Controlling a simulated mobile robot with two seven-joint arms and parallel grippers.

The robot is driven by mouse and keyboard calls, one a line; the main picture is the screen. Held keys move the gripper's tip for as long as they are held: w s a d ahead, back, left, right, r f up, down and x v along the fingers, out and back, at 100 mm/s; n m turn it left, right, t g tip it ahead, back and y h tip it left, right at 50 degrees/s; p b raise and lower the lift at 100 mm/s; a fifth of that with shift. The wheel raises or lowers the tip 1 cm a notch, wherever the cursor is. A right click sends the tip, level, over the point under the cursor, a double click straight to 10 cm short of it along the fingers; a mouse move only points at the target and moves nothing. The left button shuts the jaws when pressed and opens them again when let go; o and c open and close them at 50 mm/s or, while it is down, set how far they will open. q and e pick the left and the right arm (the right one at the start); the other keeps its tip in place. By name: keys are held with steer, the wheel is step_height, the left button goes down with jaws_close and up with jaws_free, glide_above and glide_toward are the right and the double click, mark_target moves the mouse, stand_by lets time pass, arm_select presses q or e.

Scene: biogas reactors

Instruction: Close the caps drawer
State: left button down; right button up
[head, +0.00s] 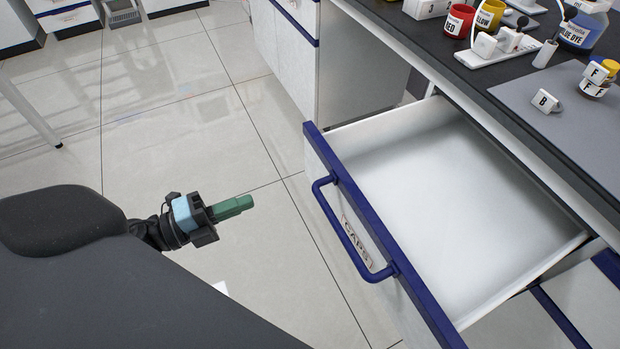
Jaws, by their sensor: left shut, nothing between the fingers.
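The caps drawer (440,185) stands open, pulled out from under the dark bench top. It is white inside and looks empty. Its front has a blue top edge, a blue bar handle (340,228) and a label reading CAPS (357,243). My left gripper (248,202) has green fingers, shut with nothing between them. It is to the left of the drawer front, apart from the handle, over the tiled floor. My right gripper is not in view.
The bench top (470,62) holds red and yellow cups, a white rack, a blue dye bottle and labelled caps on a grey mat (510,95). Another cabinet (285,50) stands behind the drawer. The floor left of the drawer is clear.

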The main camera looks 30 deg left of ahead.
mark_target(320, 174)
arm_select(q)
steer(key=p+x, duration=0.1)
steer(key=x, duration=1.3)
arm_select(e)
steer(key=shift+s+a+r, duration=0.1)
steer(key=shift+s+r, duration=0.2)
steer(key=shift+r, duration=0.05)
